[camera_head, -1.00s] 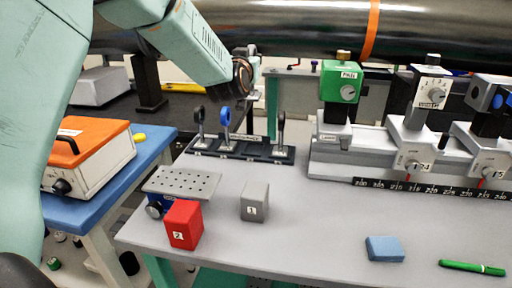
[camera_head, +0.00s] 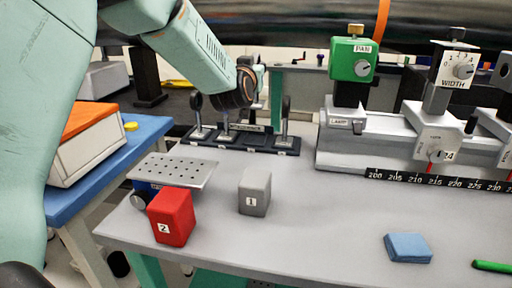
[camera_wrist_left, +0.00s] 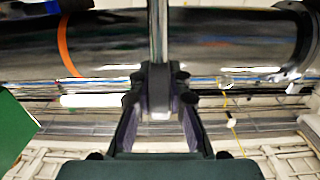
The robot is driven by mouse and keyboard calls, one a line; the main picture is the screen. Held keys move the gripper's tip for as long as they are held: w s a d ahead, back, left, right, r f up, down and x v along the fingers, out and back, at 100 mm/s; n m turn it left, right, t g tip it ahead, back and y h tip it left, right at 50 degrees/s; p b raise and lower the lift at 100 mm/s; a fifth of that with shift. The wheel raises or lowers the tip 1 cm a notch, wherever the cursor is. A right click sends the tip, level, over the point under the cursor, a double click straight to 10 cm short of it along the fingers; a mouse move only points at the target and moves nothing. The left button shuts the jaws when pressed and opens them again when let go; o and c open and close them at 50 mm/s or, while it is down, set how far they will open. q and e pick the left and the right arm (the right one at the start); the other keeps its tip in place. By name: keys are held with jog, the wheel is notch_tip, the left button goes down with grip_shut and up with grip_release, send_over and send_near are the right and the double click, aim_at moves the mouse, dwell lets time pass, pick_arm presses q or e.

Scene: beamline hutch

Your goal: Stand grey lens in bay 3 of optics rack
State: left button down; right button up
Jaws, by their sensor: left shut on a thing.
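The black optics rack (camera_head: 262,145) stands at the back left of the grey table. A dark-ringed lens (camera_head: 197,103) stands at its left end and another (camera_head: 286,105) near its right end. A blue lens (camera_head: 226,117) stands between them, mostly hidden behind my left wrist. My left gripper (camera_wrist_left: 160,92) is shut on a silver post (camera_wrist_left: 158,30), seen in the left wrist view. I take it for the grey lens's post; its ring is not clear. In the head view the gripper (camera_head: 258,76) is above and behind the rack, mostly hidden by my wrist.
In front of the rack are a perforated plate (camera_head: 172,169), a red block (camera_head: 170,216) and a grey block (camera_head: 255,191). A blue block (camera_head: 408,247) lies front right; the middle front is clear.

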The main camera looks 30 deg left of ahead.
aim_at(255, 107)
pick_arm(q)
jog(key=shift+f, duration=0.3)
jog(key=shift+w+a+f, duration=0.15)
jog(key=shift+a+f, duration=0.1)
notch_tip(255, 107, down, 10)
jog(key=b, duration=0.4)
jog(key=shift+d, duration=0.1)
jog(key=shift+w, duration=0.15)
jog(key=shift+f, duration=0.1)
jog(key=c, duration=1.4)
grip_release()
jog(key=shift+c, duration=0.2)
jog(key=shift+o, duration=0.7)
jog(key=shift+f, duration=0.1)
